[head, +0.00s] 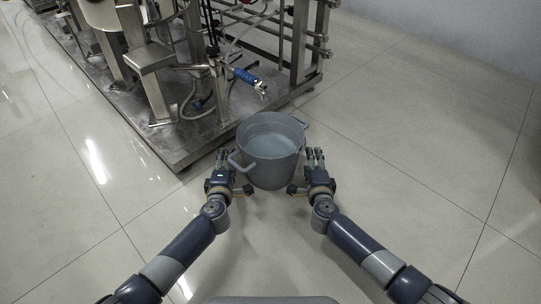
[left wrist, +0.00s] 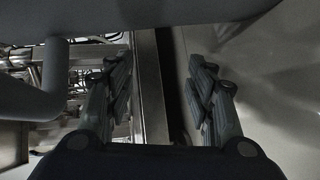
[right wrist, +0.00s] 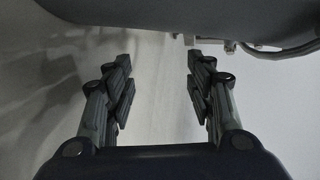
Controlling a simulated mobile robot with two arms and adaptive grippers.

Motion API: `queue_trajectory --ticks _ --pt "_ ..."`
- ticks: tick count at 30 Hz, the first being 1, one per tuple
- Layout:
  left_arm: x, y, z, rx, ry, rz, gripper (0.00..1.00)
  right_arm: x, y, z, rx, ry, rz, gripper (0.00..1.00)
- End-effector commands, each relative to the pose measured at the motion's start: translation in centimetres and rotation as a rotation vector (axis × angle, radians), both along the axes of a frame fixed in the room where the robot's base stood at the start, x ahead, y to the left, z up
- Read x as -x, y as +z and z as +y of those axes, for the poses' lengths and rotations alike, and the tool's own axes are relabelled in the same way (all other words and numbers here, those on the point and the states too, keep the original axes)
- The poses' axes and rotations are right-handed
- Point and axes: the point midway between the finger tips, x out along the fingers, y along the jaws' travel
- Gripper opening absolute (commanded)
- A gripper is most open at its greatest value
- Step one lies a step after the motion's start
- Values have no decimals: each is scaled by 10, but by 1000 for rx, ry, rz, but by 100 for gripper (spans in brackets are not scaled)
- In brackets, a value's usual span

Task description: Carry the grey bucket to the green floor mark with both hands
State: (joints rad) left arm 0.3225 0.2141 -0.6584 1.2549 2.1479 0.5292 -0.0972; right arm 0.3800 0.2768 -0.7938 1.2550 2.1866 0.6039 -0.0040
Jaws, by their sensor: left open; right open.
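The grey bucket (head: 272,172) stands upright on the floor in the middle of the head view, open at the top. One loop handle (head: 240,163) is at its front left, the other (head: 301,122) at its back right. My left gripper (head: 236,171) is open and empty at the bucket's left, close to the front-left handle. In the left wrist view the bucket (left wrist: 150,12) crosses the top, with a handle (left wrist: 55,82) left of the fingers. My right gripper (head: 303,173) is open and empty at the bucket's right front. The bucket wall (right wrist: 150,12) tops the right wrist view. No green mark is in view.
A steel skid with pipes and hoses stands on a metal base plate (head: 180,145) behind and left of the bucket; its edge is close to the bucket. A blue-handled fitting (head: 246,76) sticks out above it. Tiled floor (head: 410,140) is clear to the right.

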Motion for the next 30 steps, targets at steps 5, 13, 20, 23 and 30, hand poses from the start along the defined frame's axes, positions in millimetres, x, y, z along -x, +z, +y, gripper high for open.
queue_trajectory --ticks 5,13,20,23,30 --pt "-20 -4 -1 -2 0 -2 50 -20 -5 0 1 0 -1 50" --pt "-27 -6 -13 0 -1 -1 50 -27 -6 13 -1 2 -1 50" --pt "-26 -7 -15 0 0 -1 50 -26 -7 16 -1 1 -1 50" --pt "-26 -6 -15 0 0 -1 50 -26 -7 15 -1 1 -1 50" --pt "-26 -7 -22 2 0 0 50 -26 -7 22 -1 1 -1 50"
